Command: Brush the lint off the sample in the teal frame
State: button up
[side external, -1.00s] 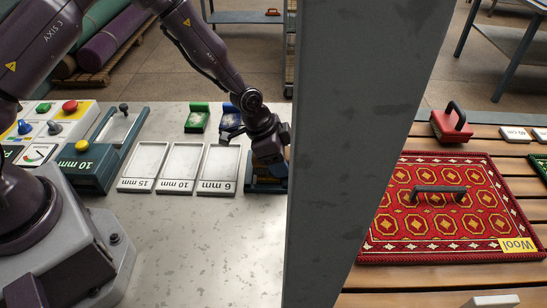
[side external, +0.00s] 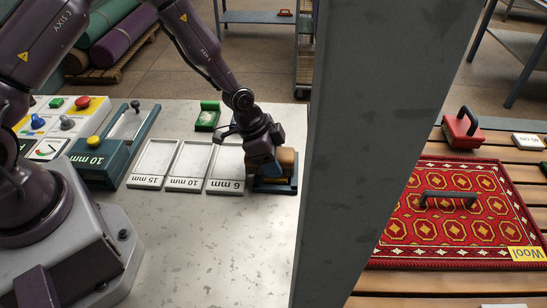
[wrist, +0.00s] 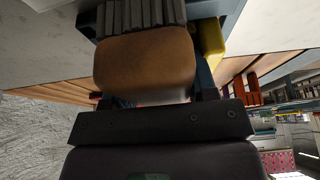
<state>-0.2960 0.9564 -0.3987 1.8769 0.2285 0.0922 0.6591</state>
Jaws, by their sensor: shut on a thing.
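My gripper (side external: 263,165) is at the right end of the bench, just right of the tray marked 6 mm. It is shut on a brown block (side external: 288,160), which fills the middle of the wrist view (wrist: 145,68). The block is low over a dark blue-teal base or frame (side external: 278,187); I cannot tell whether they touch. Any sample or lint there is hidden by the block and gripper. In the wrist view a dark ribbed part (wrist: 140,14) and a yellow part (wrist: 211,45) lie beside the block.
A green frame (side external: 207,117) stands behind the trays. Trays marked 15 mm (side external: 152,163), 10 mm (side external: 188,165) and 6 mm (side external: 225,168) lie left. A teal unit (side external: 95,163) with a yellow knob is further left. A grey post (side external: 375,150) blocks the view rightward. The front bench is clear.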

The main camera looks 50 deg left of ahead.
aim_at(287, 153)
jog(key=shift+w+d, duration=1.35)
jog(key=shift+d, duration=0.05)
notch_tip(287, 153, up, 6)
jog(key=shift+f, duration=0.25)
jog(key=shift+r, duration=0.25)
